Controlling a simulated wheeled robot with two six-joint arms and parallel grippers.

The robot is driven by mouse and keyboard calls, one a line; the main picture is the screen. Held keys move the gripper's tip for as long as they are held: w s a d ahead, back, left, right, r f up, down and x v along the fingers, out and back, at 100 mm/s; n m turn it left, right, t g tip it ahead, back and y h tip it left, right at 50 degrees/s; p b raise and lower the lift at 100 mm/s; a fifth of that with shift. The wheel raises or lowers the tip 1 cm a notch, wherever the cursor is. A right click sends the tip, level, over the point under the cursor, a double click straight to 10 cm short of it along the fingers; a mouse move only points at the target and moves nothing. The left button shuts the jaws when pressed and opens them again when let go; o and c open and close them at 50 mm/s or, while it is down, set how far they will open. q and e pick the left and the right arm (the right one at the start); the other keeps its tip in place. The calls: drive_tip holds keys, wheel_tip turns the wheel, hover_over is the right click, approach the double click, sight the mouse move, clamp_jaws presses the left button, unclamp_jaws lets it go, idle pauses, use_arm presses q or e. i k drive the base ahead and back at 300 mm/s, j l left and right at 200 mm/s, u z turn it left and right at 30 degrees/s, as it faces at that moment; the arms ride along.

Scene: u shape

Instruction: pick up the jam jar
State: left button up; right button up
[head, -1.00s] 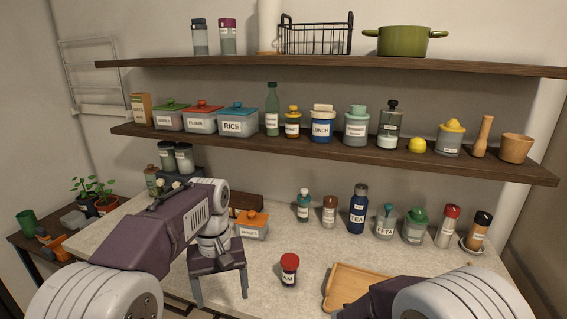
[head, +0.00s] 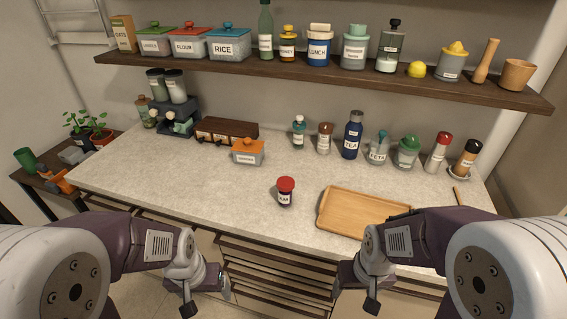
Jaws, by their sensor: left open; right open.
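The jam jar (head: 285,192) stands upright on the pale counter, with a red lid, a dark body and a white label. It is left of the wooden board and apart from it. My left gripper (head: 205,287) hangs open in front of the counter's front edge, lower left of the jar. My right gripper (head: 357,285) is open in front of the edge, lower right of the jar. Neither gripper touches anything, and the jar is in full view.
The wooden board (head: 362,212) lies to the right of the jar. An orange-lidded container (head: 248,152) stands behind left. Several jars and a blue TEA bottle (head: 352,136) line the back. A loaded shelf (head: 300,78) overhangs the rear. Counter around the jar is clear.

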sight(285, 200)
drive_tip(key=i+j+z, duration=0.15)
drive_tip(key=j+z, duration=0.2)
drive_tip(key=j, duration=0.55)
drive_tip(key=j+z, duration=0.3)
drive_tip(key=j, duration=0.65)
